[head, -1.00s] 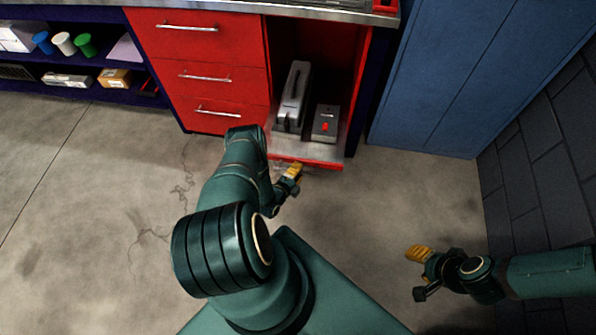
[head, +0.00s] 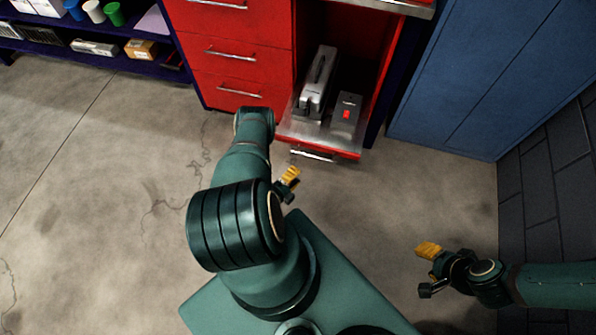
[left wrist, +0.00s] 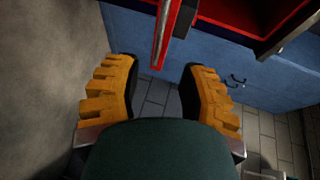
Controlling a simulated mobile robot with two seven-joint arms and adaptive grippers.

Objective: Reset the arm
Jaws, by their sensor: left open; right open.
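My left gripper (head: 290,177) hangs above the floor in front of the red cabinet, with its arm coming in from the left in the head view. In the left wrist view its two yellow toothed fingers (left wrist: 158,98) are spread wide with nothing between them. My right gripper (head: 428,250) is at the lower right of the head view, over bare floor and near the dark wall. Its yellow finger points left, and I see nothing held in it.
The red cabinet (head: 240,38) has an open bay with a pulled-out lower shelf (head: 290,130), bearing a grey metal device (head: 318,85) and a grey box with a red switch (head: 346,115). A blue locker (head: 470,75) and a dark block wall (head: 548,190) stand right. Floor between the grippers is clear.

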